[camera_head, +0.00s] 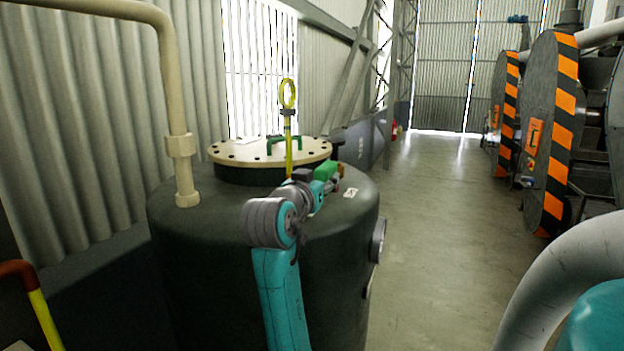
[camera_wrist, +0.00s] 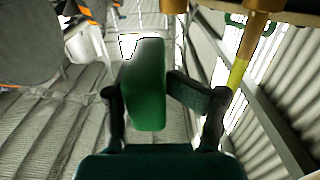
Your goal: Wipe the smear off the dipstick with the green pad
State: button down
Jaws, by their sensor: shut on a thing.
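The dipstick (camera_head: 289,155) is a yellow rod with a ring on top, standing upright at the tank's pale lid. A dark band crosses it below the ring; I cannot tell if this is the smear. My gripper (camera_head: 322,182) is just right of the rod's lower part, shut on the green pad (camera_head: 326,170). In the wrist view the green pad (camera_wrist: 146,88) stands out between my gripper's fingers (camera_wrist: 150,98). A yellow rod (camera_wrist: 238,72), likely the dipstick, passes right of the pad, partly behind the right finger. Whether pad and rod touch is unclear.
The dark tank (camera_head: 190,250) carries a round bolted lid (camera_head: 235,151) with a green handle (camera_head: 272,143). A beige pipe (camera_head: 178,100) rises at the left. Striped machines (camera_head: 555,130) stand at the right. The floor (camera_head: 430,220) between is open.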

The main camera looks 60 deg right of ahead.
aim_at(289, 175)
jog(key=shift+s, duration=0.2)
jog(key=s, duration=0.2)
jog(key=shift+s+d, duration=0.1)
jog(key=shift+s, duration=0.25)
dwell(0.6)
jog(key=w, duration=0.3)
jog(key=shift+d+f+g, duration=0.1)
jog(key=shift+d+g, duration=0.05)
jog(key=shift+g, duration=0.15)
jog(key=shift+w+a, duration=0.15)
jog(key=shift+w, duration=1.35)
jog(key=shift+w+a, duration=0.1)
jog(key=shift+w, duration=1.35)
jog(key=shift+w+a, duration=0.1)
jog(key=shift+w, duration=0.95)
